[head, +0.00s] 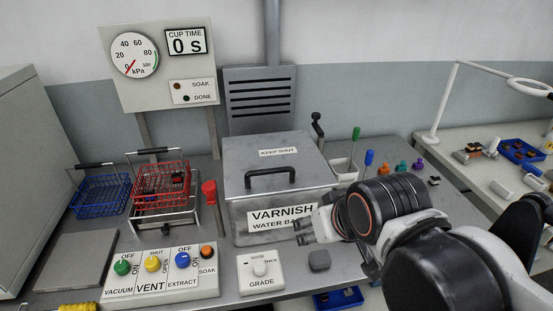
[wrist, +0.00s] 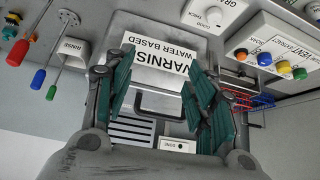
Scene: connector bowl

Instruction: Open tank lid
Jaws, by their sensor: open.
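The varnish tank (head: 237,222) is a grey metal box with a "VARNISH WATER BASED" label on its front. Its flat lid (head: 240,155) lies shut on top, with a "KEEP SHUT" label and a dark bar handle (head: 270,174) near its front edge. My gripper (head: 304,226) is in front of the tank's right side, lower than the handle and apart from it. In the wrist view, which is upside down, my gripper (wrist: 157,70) has its green-padded fingers spread and empty. The handle (wrist: 160,105) shows between them, and the label shows beyond.
A control panel (head: 165,287) and a grade dial box (head: 260,276) stand in front. Red (head: 160,190) and blue (head: 100,195) baskets are left of the tank. A rinse cup (head: 344,171) stands to the right.

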